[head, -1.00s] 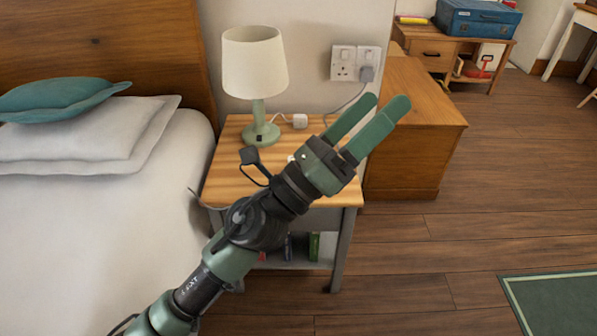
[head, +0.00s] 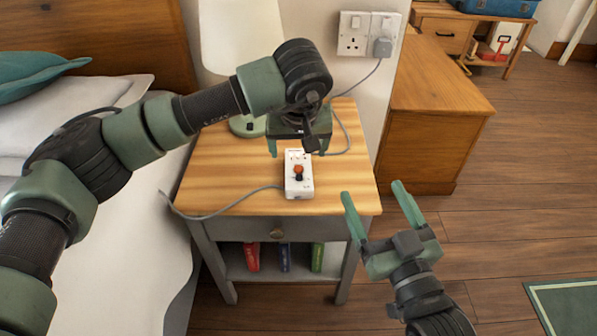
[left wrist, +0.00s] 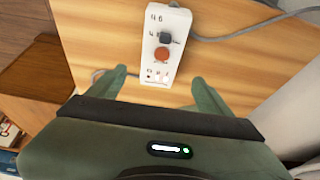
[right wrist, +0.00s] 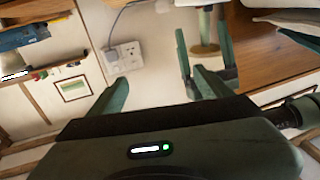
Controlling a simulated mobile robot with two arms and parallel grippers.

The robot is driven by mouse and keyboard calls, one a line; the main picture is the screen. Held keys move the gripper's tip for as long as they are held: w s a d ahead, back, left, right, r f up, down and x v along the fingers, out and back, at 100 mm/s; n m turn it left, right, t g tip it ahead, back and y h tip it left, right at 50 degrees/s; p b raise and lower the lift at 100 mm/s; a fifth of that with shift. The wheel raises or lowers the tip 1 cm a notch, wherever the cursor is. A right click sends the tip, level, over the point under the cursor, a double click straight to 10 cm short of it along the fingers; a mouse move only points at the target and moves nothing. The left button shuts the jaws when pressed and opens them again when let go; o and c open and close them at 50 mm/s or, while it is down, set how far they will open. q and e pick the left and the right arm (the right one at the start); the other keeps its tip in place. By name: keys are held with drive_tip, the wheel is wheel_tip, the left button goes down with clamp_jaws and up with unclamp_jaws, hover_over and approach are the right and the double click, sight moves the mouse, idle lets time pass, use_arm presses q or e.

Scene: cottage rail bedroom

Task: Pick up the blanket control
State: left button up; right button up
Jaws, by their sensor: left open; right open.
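The blanket control (head: 299,183) is a small white box with an orange-red knob and a dark switch. It lies on the wooden top of the bedside table (head: 228,165), and a grey cord runs from it to the left. It also shows in the left wrist view (left wrist: 165,47), just beyond the fingertips. My left gripper (head: 297,150) is open above the table, pointing down, at the far end of the control and apart from it. My right gripper (head: 372,192) is open and empty in front of the table's right corner, pointing away from me.
A lamp (head: 236,40) stands at the back of the table, partly hidden by my left arm. Wall sockets (head: 367,34) with a plug and cord are behind. The bed (head: 112,235) is at left, a wooden cabinet (head: 430,140) at right. Books (head: 285,257) sit on the lower shelf.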

sight(298, 160)
use_arm(q)
drive_tip(key=shift+x, duration=1.05)
drive_tip(key=b+x, duration=0.2)
drive_tip(key=x, duration=0.2)
drive_tip(key=shift+w+f, duration=0.15)
drive_tip(key=shift+w, duration=0.1)
drive_tip(key=shift+w+f, duration=0.1)
drive_tip(key=shift+f, duration=0.05)
use_arm(e)
drive_tip(key=s+r+t+y, duration=0.1)
drive_tip(key=s+r+t, duration=0.2)
drive_tip(key=r, duration=0.6)
drive_tip(key=t, duration=0.2)
drive_tip(key=shift+s+a+r+t+y, duration=0.15)
drive_tip(key=shift+a+t+y, duration=0.1)
drive_tip(key=shift+t+y, duration=0.15)
use_arm(q)
drive_tip(key=c, duration=1.6)
